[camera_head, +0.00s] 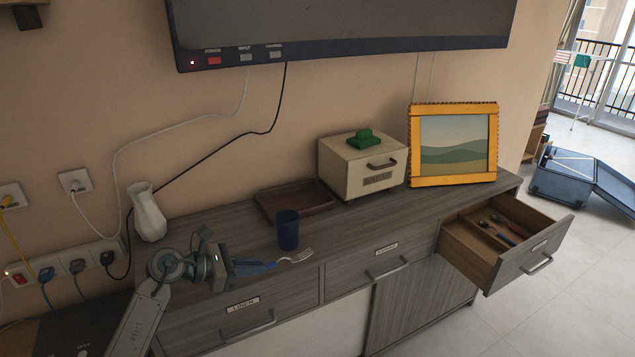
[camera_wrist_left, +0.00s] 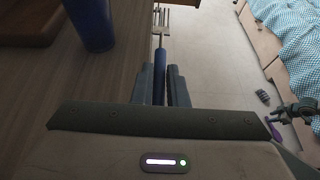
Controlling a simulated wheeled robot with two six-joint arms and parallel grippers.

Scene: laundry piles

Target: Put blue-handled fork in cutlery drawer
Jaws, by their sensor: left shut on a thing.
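The blue-handled fork (camera_head: 295,256) is held out level above the front of the cabinet top, its tines pointing right. My left gripper (camera_head: 236,267) is shut on its blue handle. In the left wrist view the fork (camera_wrist_left: 160,40) sticks out ahead between the two fingers (camera_wrist_left: 160,85). The cutlery drawer (camera_head: 480,257) is pulled open at the cabinet's right end, well to the right of the fork. It has compartments with several pieces of cutlery, one with a blue handle. A dark shape at the right of the wrist view looks like my right gripper (camera_wrist_left: 300,112); its jaws are unclear.
A dark blue cup (camera_head: 288,230) stands just behind the fork. A brown tray (camera_head: 296,200), a white vase (camera_head: 147,212), a cream box (camera_head: 361,165) and a framed picture (camera_head: 454,146) stand farther back. The cabinet's front top is clear between cup and drawer.

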